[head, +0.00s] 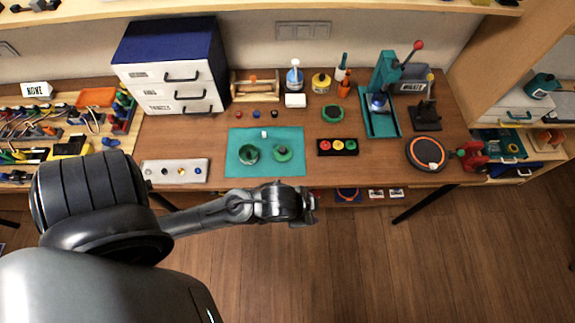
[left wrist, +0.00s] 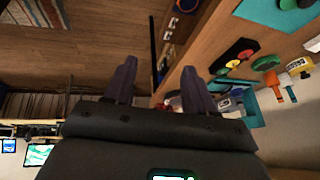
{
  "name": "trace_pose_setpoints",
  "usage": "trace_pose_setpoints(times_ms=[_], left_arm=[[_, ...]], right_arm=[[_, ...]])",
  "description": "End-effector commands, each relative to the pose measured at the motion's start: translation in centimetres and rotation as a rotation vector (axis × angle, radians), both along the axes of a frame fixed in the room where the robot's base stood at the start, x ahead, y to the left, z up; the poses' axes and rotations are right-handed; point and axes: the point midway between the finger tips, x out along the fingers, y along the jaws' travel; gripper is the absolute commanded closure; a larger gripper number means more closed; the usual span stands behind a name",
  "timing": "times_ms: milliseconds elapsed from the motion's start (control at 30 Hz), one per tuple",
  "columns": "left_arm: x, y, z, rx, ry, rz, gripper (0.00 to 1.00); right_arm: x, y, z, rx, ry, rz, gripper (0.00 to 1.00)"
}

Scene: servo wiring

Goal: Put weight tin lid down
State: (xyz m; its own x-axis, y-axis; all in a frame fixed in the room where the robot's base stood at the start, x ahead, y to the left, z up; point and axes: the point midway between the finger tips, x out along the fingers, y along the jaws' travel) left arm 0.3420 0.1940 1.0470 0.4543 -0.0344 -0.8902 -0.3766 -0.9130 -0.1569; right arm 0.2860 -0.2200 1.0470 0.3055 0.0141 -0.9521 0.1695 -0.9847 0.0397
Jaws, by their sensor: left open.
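A green open tin (head: 249,154) stands on the teal mat (head: 235,168) on the workbench. A round green piece with a small knob (head: 282,153), which looks like the tin's lid, rests on the mat to its right. My left gripper (head: 312,206) hangs in front of the bench's front edge, to the lower right of the mat, apart from both pieces. In the left wrist view its two dark fingers (left wrist: 159,78) are spread with nothing between them. The mat's corner (left wrist: 272,18) shows at that view's upper right. My right gripper is not in view.
A black tray of coloured discs (head: 338,147) lies right of the mat. A white strip with small parts (head: 174,172) lies to its left. A small white piece (head: 264,134) is at the mat's back. A teal press (head: 384,95) stands at the back right.

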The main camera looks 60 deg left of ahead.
Motion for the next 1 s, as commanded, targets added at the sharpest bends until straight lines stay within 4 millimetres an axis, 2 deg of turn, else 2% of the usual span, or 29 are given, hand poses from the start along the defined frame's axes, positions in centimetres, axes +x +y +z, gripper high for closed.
trace_pose_setpoints(times_ms=[33, 100, 233, 667, 867, 1000], left_arm=[[-1.6, 0.6, 0.0, -0.028, 0.046, 0.071, 0.45], [-3.4, 1.4, 0.0, -0.051, 0.1, 0.147, 0.45], [-5.2, 2.3, 0.0, -0.077, 0.155, 0.224, 0.45], [-5.6, 2.4, 0.4, -0.082, 0.168, 0.239, 0.45], [-5.5, 2.4, 3.2, -0.081, 0.168, 0.238, 0.45], [-5.5, 2.4, 6.6, -0.081, 0.168, 0.238, 0.45]], right_arm=[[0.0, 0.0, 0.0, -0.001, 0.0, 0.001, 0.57], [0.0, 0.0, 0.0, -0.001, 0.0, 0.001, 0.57], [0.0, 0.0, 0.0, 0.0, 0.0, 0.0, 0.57], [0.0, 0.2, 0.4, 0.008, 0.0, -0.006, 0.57], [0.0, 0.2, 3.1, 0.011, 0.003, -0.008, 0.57], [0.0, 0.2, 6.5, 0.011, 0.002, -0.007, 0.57]])
